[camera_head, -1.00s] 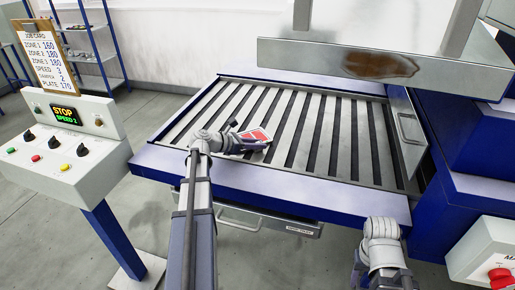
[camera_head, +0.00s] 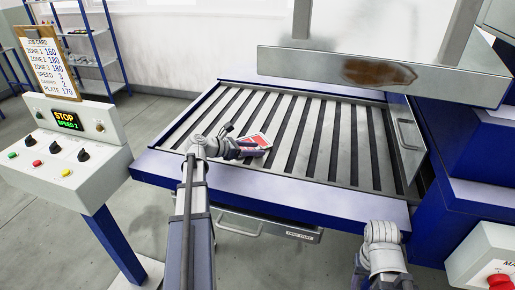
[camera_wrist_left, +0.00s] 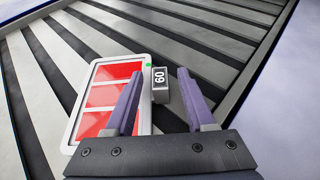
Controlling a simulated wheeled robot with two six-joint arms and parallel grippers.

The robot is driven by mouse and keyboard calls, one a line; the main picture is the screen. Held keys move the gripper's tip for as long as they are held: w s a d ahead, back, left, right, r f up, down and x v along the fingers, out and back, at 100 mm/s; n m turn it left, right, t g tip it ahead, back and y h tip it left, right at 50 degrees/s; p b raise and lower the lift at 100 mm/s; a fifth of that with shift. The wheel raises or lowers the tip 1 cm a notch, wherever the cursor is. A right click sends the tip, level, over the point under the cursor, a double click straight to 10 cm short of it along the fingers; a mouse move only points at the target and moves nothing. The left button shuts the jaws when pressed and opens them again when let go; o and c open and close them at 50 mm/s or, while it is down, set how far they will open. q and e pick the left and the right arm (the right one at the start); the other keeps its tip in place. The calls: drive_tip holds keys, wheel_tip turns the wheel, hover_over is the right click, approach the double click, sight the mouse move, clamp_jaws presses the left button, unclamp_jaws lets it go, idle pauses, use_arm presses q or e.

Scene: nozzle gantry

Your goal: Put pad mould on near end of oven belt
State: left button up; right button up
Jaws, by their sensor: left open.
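The pad mould is a flat white-rimmed tray with red panels (camera_head: 259,140), lying on the slatted oven belt (camera_head: 335,150) near its front edge. In the left wrist view the mould (camera_wrist_left: 87,122) lies left of and partly behind my left finger. A small grey block marked 60 (camera_wrist_left: 160,84) stands at its right edge. My left gripper (camera_wrist_left: 158,100) is open, its two fingers on either side of the block with a gap showing. In the head view my left gripper (camera_head: 240,149) reaches over the belt from the left and covers part of the mould. My right arm shows at lower right; its fingers are hidden.
A long grey hood plate with a rusty patch (camera_head: 380,69) hangs over the belt's far side. A blue front rail (camera_head: 290,190) edges the belt, with a drawer below. The belt's right part is clear.

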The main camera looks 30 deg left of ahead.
use_arm(q)
drive_tip(key=p+v, duration=0.3)
drive_tip(key=v, duration=0.6)
drive_tip(key=shift+s+r, duration=0.2)
drive_tip(key=shift+s, duration=0.05)
drive_tip(key=shift+s+a+r, duration=0.1)
drive_tip(key=shift+s+a, duration=0.2)
drive_tip(key=shift+s, duration=0.15)
